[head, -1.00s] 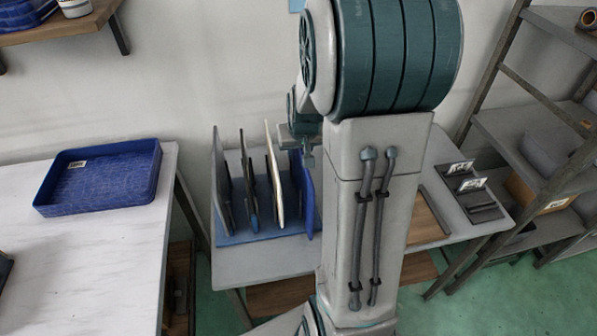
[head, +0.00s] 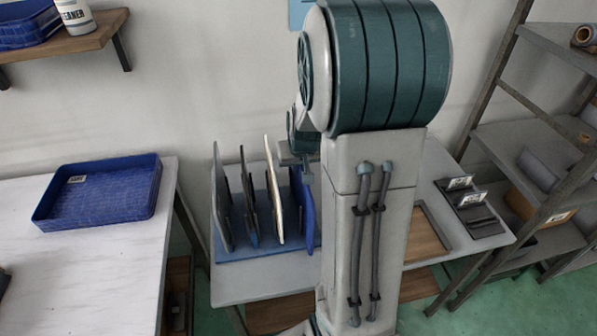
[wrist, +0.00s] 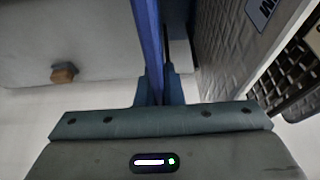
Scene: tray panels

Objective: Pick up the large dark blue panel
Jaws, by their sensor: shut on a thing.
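The large dark blue panel (head: 303,206) stands upright at the right end of the panel rack (head: 262,243), partly hidden behind my arm in the head view. In the wrist view the blue panel (wrist: 149,45) runs edge-on between my fingers. My gripper (wrist: 158,88) is shut on the panel's edge. In the head view my gripper (head: 307,172) is at the panel's top, mostly hidden by my arm.
A white panel (head: 274,190) and darker panels (head: 222,196) stand left of the blue one in the rack. A blue tray (head: 98,192) lies on the white table at left. Shelving (head: 540,150) stands at right. A small holder with labels (head: 470,207) sits on the bench.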

